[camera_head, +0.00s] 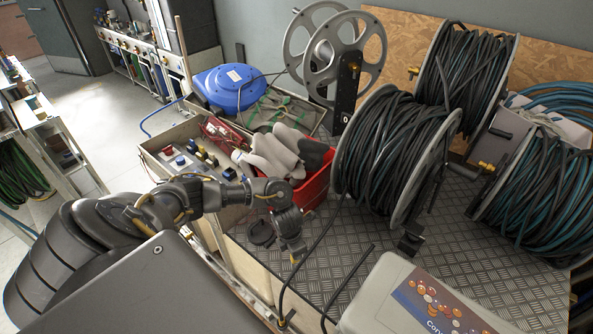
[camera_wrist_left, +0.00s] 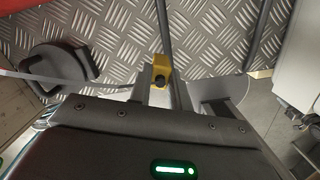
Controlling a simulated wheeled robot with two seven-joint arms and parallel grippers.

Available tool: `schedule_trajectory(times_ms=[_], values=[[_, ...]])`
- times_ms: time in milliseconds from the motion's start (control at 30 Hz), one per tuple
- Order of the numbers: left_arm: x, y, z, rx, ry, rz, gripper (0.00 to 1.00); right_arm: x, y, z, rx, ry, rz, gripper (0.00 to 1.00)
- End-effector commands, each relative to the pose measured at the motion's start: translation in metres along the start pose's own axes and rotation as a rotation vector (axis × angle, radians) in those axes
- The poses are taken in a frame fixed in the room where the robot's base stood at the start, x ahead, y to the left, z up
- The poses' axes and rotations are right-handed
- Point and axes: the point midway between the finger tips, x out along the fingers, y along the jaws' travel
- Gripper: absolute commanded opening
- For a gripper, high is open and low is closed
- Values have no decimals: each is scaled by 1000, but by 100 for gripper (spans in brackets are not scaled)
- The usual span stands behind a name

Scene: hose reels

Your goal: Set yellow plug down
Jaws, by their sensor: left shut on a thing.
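My left gripper (camera_head: 292,251) reaches in from the left over the tread-plate top of the workbench (camera_head: 340,230). It is shut on the yellow plug (camera_wrist_left: 161,64), a small yellow block with a dark part facing the wrist camera. In the head view only a speck of the yellow plug (camera_head: 293,261) shows below the fingers. The fingers point down, close to the bench's front edge. I cannot tell whether the plug touches the plate. My right gripper is not in view.
A red bin (camera_head: 316,184) of grey gloves stands behind the gripper. A black round object (camera_head: 261,232) lies just left of it. Black hose ends (camera_head: 347,285) hang near the front edge. A grey case (camera_head: 405,300) and large hose reels (camera_head: 390,155) stand to the right.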

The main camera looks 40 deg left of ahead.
Motion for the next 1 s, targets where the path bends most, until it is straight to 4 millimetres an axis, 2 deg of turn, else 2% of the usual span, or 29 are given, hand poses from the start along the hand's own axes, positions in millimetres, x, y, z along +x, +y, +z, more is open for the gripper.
schedule_trajectory(times_ms=[233, 400, 500, 900, 933, 1000], values=[[7, 0, 5, 0, 0, -1, 0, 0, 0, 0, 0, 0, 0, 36], [31, 0, 2, -2, 2, -1, 0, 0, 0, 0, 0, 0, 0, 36], [38, 1, 2, -1, 0, 1, 0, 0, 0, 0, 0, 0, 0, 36], [43, 1, 2, 1, -1, 1, 0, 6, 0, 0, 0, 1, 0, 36], [42, 1, 2, 0, -1, 1, 22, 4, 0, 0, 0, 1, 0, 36], [41, 1, 2, 0, -1, 1, 31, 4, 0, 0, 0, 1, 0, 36]])
